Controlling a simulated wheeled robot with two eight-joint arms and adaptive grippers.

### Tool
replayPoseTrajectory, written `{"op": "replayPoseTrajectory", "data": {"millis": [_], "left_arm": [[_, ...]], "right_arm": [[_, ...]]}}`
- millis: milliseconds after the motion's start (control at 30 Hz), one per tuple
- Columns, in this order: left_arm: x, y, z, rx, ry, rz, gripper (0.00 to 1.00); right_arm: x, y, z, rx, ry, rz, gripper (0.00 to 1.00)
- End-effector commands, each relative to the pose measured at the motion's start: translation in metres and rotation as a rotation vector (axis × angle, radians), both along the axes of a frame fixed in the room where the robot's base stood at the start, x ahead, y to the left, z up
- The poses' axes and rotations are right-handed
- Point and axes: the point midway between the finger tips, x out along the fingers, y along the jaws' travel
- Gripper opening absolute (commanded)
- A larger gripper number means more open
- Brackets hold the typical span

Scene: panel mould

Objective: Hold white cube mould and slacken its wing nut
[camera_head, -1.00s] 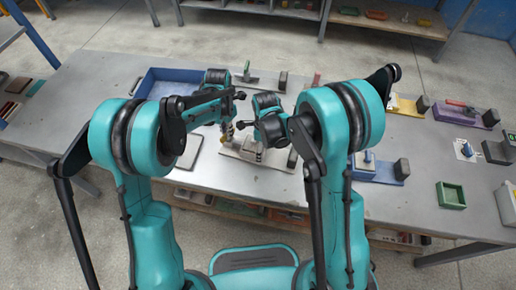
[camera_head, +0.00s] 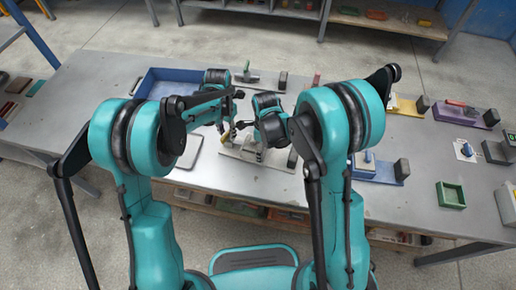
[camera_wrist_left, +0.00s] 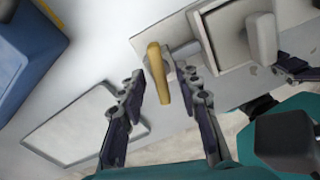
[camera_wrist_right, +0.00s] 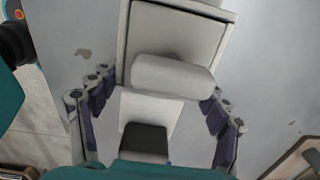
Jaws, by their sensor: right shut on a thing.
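The white cube mould (camera_wrist_right: 180,35) stands on a pale base (camera_head: 275,160) and shows close up in the right wrist view. My right gripper (camera_wrist_right: 158,98) is shut on its pale rounded handle (camera_wrist_right: 172,75), with one finger at each end. The handle also shows in the left wrist view (camera_wrist_left: 263,38). The brass-yellow wing nut (camera_wrist_left: 158,72) sticks out at the mould's side. My left gripper (camera_wrist_left: 162,85) is open around it, one finger on each side, with gaps visible. In the head view, the arms largely hide the mould and nut.
A flat grey plate (camera_wrist_left: 85,125) lies beside the mould and a blue tray (camera_head: 150,82) stands behind at the left. To the right are a blue mould (camera_head: 375,172), a green box (camera_head: 450,195) and a purple mould (camera_head: 462,116).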

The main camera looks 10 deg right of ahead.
Motion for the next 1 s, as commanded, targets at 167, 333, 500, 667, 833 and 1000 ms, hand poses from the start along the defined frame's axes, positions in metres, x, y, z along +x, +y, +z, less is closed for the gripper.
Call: {"op": "replayPoseTrajectory", "data": {"millis": [167,333,500,667,833,1000], "left_arm": [[0.000,0.000,0.001,0.000,0.000,0.000,0.33],[0.000,0.000,0.018,0.000,0.000,0.000,0.33],[0.000,0.000,0.054,0.000,0.000,0.000,0.33],[0.000,0.000,0.088,0.000,0.000,0.000,0.33],[0.000,0.000,0.111,0.000,0.000,0.000,0.33],[0.000,0.000,0.120,0.000,0.000,0.000,0.33]], "right_arm": [[0.000,0.000,0.000,0.000,0.000,0.000,0.29],[0.000,0.000,0.000,0.000,0.000,0.000,0.29],[0.000,0.000,0.000,0.000,0.000,0.000,0.29],[0.000,0.000,0.000,0.000,0.000,0.000,0.29],[0.000,0.000,0.000,0.000,0.000,0.000,0.29],[0.000,0.000,0.000,0.000,0.000,0.000,0.29]]}}
